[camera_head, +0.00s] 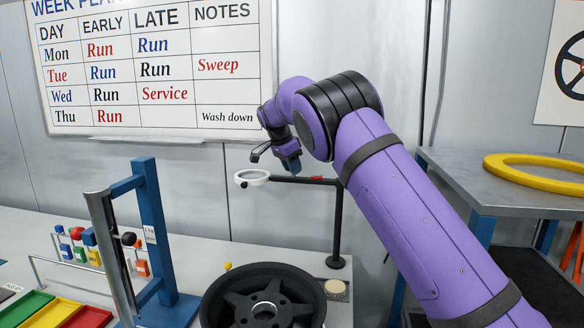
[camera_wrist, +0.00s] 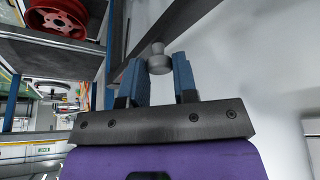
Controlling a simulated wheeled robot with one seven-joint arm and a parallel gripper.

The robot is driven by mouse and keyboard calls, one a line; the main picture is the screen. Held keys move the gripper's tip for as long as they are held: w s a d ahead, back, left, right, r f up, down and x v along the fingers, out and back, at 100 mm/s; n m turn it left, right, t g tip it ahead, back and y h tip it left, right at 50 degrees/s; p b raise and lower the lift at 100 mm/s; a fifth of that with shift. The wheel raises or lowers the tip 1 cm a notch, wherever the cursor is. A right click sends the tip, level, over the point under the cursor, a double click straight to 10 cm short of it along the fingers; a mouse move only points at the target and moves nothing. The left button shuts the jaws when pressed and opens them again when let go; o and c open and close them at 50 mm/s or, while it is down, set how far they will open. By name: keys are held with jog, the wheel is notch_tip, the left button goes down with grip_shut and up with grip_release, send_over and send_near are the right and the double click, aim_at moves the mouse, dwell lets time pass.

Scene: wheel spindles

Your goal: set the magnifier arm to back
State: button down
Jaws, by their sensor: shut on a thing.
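The magnifier has a white ring lens (camera_head: 251,178) at the left end of a thin dark arm (camera_head: 308,180). My gripper (camera_head: 291,166) is at the arm from above, just right of the ring. In the wrist view my gripper (camera_wrist: 158,64) has its blue fingers on either side of a grey knob (camera_wrist: 158,58) and is shut on it. A dark bar, seemingly the magnifier arm (camera_wrist: 165,25), runs beyond the knob.
A black spoked wheel (camera_head: 262,300) lies in front of the post. A blue frame (camera_head: 150,225) with a steel column stands left. Coloured trays (camera_head: 50,312) lie at far left. A whiteboard (camera_head: 150,65) hangs behind. A table with a yellow ring (camera_head: 535,172) stands right.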

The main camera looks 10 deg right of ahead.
jog(key=shift+d+r, duration=0.1)
jog(key=c, duration=0.9)
grip_release()
jog(key=shift+w, duration=0.1)
jog(key=v, duration=1)
jog(key=shift+r, duration=0.3)
